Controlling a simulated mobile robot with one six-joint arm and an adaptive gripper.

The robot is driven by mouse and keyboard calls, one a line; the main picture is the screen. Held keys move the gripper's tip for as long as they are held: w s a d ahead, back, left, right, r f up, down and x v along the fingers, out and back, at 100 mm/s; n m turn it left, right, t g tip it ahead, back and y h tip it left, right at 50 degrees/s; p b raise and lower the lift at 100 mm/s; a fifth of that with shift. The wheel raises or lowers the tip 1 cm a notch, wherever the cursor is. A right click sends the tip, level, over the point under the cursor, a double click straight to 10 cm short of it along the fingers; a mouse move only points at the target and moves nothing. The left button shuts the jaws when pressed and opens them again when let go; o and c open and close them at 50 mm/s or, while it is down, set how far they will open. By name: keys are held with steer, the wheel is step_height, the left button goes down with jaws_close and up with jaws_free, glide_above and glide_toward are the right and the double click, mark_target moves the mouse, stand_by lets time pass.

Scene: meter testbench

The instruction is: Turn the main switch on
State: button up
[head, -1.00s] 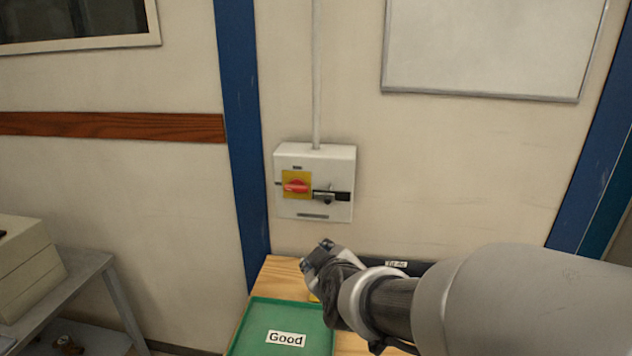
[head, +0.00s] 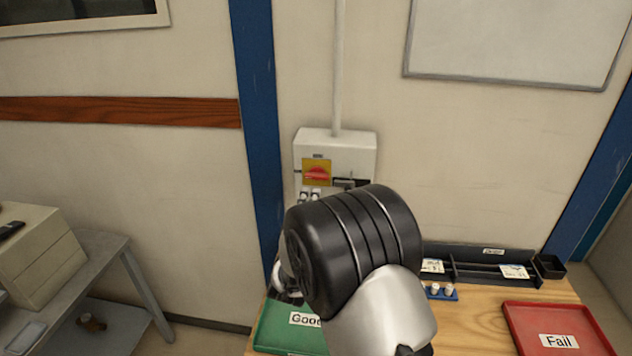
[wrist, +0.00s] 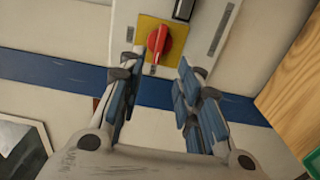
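The main switch is a red rotary knob (head: 318,173) on a yellow plate, on a white wall box (head: 340,148). In the wrist view the red knob (wrist: 158,40) lies between and just beyond the fingertips of my gripper (wrist: 158,66). The gripper is open, with blue-padded fingers on both sides of the knob and a gap to each. I cannot tell how far off the knob is in depth.
A wooden bench stands below, with a green "Good" tray (head: 275,327), a red "Fail" tray (head: 558,318) and a black rack (head: 480,267). A blue post (head: 257,110) runs up the wall left of the box. A grey conduit (head: 339,70) rises above it.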

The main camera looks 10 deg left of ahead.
mark_target(316, 178)
steer(key=w, duration=1.1)
steer(key=shift+d+b, duration=0.15)
steer(key=shift+b, duration=0.15)
steer(key=shift+c, duration=0.2)
jaws_close()
